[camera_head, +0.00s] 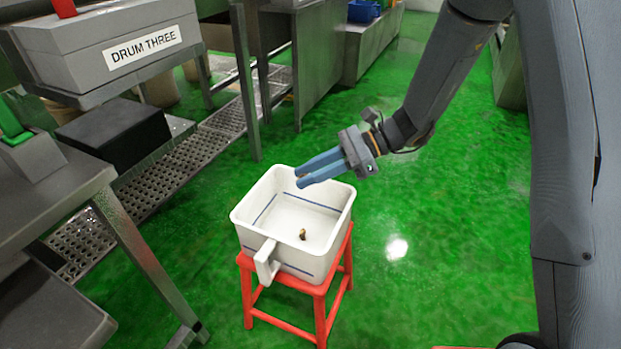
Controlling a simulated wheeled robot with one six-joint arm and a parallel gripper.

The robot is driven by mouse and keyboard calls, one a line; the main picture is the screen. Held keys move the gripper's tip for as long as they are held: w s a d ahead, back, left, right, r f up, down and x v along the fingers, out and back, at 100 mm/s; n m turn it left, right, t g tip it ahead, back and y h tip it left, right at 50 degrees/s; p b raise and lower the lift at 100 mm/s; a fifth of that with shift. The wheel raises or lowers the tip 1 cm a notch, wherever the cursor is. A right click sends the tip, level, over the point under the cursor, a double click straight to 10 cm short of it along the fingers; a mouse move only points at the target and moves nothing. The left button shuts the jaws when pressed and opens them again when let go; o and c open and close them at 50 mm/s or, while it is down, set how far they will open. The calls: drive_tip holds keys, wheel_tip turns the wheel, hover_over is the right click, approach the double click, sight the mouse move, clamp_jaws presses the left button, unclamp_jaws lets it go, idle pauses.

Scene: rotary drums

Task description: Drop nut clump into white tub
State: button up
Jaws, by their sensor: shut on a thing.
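The white tub (247,229) is a square, open container with a handle at its front and a blue line around its inside. It stands on a red stool (320,306). A small brown, nut-like clump (303,234) shows against the tub's inside, below and apart from my fingertips. My gripper (299,177) has blue fingers and reaches in from the right above the tub's far part. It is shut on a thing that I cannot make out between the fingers.
A grey unit labelled DRUM THREE (145,45) stands at the upper left. Steel tables and a perforated walkway (165,176) lie along the left. The green floor (450,200) right of the stool is clear. A red object (462,347) shows at the bottom edge.

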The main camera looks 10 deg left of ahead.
wheel_tip(320, 180, down, 6)
drive_tip(key=b, duration=0.5)
drive_tip(key=o, duration=1.1)
drive_tip(key=v, duration=0.7)
drive_tip(key=shift+d+r+p, duration=0.25)
drive_tip(key=shift+d+p, duration=0.1)
